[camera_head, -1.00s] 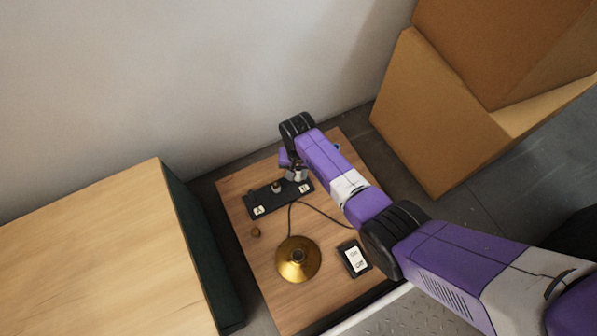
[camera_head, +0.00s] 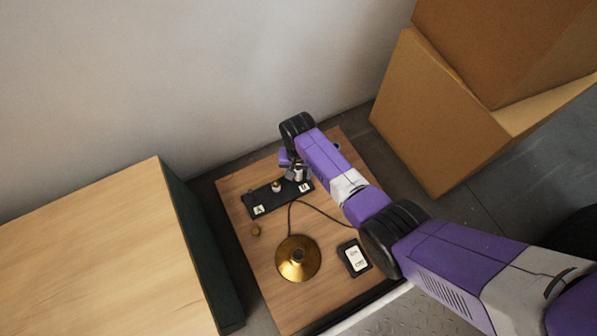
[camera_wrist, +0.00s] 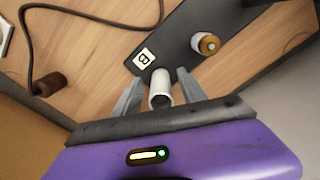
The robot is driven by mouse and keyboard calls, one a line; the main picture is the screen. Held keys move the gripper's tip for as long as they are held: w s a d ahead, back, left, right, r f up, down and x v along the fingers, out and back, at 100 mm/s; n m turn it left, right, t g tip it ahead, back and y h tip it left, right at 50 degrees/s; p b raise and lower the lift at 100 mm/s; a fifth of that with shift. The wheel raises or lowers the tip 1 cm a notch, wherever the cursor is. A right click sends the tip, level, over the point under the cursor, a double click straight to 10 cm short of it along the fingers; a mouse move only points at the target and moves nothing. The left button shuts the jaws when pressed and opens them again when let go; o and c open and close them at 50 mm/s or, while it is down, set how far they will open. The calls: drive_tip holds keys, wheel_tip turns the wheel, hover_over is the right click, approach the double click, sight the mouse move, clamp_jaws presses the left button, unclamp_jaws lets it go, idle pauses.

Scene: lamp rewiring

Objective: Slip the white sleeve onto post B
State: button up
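The white sleeve (camera_wrist: 160,86) stands at the B end of the black board (camera_wrist: 183,30), beside the label B (camera_wrist: 145,57). Its open end faces the wrist camera. Post B itself is hidden, apparently inside the sleeve. My gripper (camera_wrist: 158,84) is open around the sleeve, with a gap between each finger and its side. In the head view the sleeve (camera_head: 298,174) shows beside my gripper (camera_head: 292,169), partly covered by it. A second post with a brass-coloured top and white collar (camera_wrist: 207,43) stands farther along the board, towards label A (camera_head: 258,210).
A brass lamp base (camera_head: 297,259) stands in front of the board, with a dark cord (camera_head: 322,212) across the wooden table (camera_head: 250,268). Cardboard boxes (camera_head: 440,110) stand right.

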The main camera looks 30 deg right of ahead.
drive_tip(key=shift+r, duration=0.1)
wheel_tip(320, 180, up, 8)
drive_tip(key=p, duration=0.5)
drive_tip(key=shift+f, duration=0.2)
